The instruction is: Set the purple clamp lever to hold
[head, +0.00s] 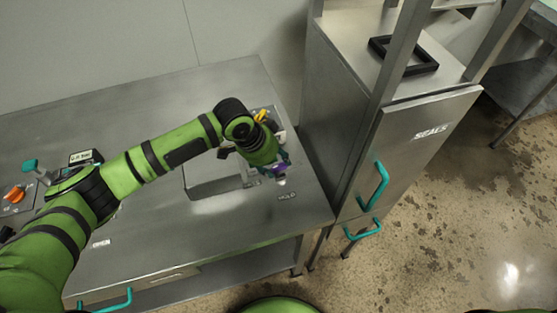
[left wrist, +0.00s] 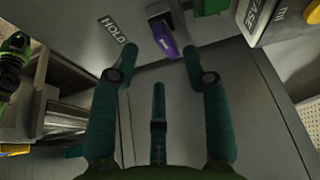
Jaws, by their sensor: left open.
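The purple clamp lever (left wrist: 163,40) shows in the left wrist view, ahead of my left gripper and between the lines of its fingers. A metal piece is joined to its far end. In the head view only a little of the purple lever (head: 279,169) shows beside my left gripper (head: 284,176). The gripper also shows in the left wrist view (left wrist: 157,74), with its teal fingers spread and nothing between them. A HOLD label (left wrist: 115,29) is left of the lever on the steel top; it also shows in the head view (head: 287,196). My right gripper is out of view.
A steel cabinet marked SEALS (head: 431,131) with teal handles stands right of the steel table (head: 150,240). A black frame (head: 404,55) lies on the cabinet. An orange knob (head: 15,194) and a teal lever (head: 35,168) are at the table's left. A green part (left wrist: 210,6) is near the purple lever.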

